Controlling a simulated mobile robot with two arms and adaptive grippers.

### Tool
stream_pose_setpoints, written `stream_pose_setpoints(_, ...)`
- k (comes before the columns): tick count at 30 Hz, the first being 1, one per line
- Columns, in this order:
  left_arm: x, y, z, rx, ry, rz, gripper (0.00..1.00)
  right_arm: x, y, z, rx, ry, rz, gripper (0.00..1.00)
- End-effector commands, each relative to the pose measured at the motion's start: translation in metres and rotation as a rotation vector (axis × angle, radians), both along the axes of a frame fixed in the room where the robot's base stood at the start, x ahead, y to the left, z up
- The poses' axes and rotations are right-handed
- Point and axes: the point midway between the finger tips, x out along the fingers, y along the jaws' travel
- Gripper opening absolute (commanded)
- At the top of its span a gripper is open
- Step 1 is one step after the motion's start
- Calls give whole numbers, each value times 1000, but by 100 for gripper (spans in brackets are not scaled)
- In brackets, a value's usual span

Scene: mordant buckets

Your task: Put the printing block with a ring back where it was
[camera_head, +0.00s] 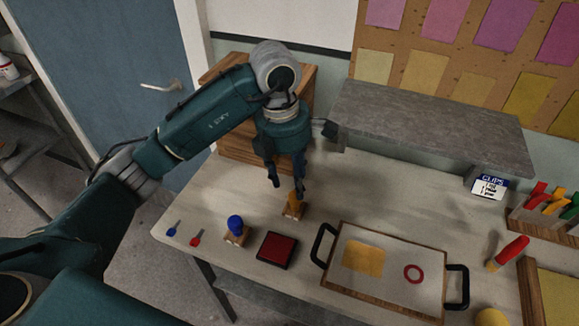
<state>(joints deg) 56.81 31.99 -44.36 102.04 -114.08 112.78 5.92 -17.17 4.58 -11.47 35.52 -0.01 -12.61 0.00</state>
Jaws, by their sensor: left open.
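A printing block with a yellow handle (293,208) stands on the table just under my left gripper (288,186). The gripper points down, open, with its fingertips near the handle's top; I cannot tell whether they touch it. A printing block with a blue handle (236,230) stands to the left, apart from the gripper. A red ring mark (413,273) and a yellow square (362,258) lie on the tray's pale surface. The blocks' undersides are hidden, so I cannot tell which bears a ring. My right gripper is out of view.
The wooden tray (385,295) with black handles fills the front middle. A red ink pad (277,250) lies left of it. Small blue (173,229) and red (196,238) pieces lie at the left edge. A grey shelf (430,125) overhangs the back. Coloured clips (553,203) stand right.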

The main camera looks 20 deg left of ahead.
Motion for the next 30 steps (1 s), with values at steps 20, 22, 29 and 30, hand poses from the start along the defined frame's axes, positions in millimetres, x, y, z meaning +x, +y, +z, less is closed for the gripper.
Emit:
stream_pose_setpoints(20,-3,6,59,0,2,1,46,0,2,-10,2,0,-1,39)
stream_pose_setpoints(22,-3,6,59,0,2,1,46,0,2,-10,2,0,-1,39)
stream_pose_setpoints(29,-3,6,64,-1,1,0,46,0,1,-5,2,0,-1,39)
stream_pose_setpoints(30,-3,6,70,-1,1,0,46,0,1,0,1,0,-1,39)
